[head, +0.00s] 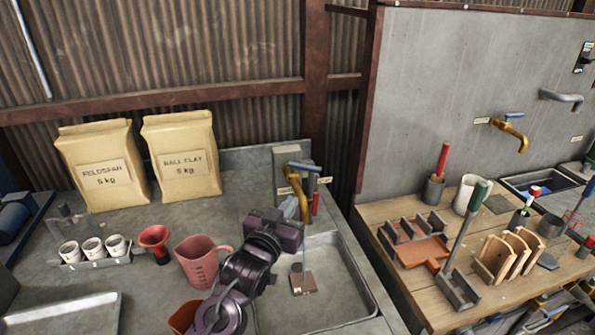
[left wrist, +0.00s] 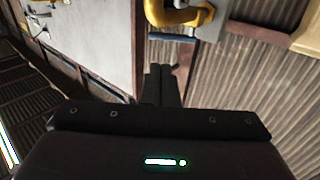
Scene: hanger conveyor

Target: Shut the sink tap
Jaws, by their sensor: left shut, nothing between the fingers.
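The sink tap (head: 294,190) is brass with a blue lever (head: 304,167) on top, on a grey block at the back of the grey sink (head: 343,290). The lever points sideways to the right in the head view. My left gripper (head: 291,213) is in front of the tap and hides the lower spout, so I cannot see whether water runs. In the left wrist view, the tap (left wrist: 182,13) and its lever (left wrist: 172,38) are at the top, beyond the shut, empty fingertips (left wrist: 160,70); a small gap shows. My right gripper is not in view.
A second brass tap (head: 511,132) with a blue lever is on the right wall. Two bags (head: 184,160), a pink jug (head: 200,262) and a red funnel (head: 155,240) stand left of my arm. A wooden bench (head: 390,255) with tools is right of the sink.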

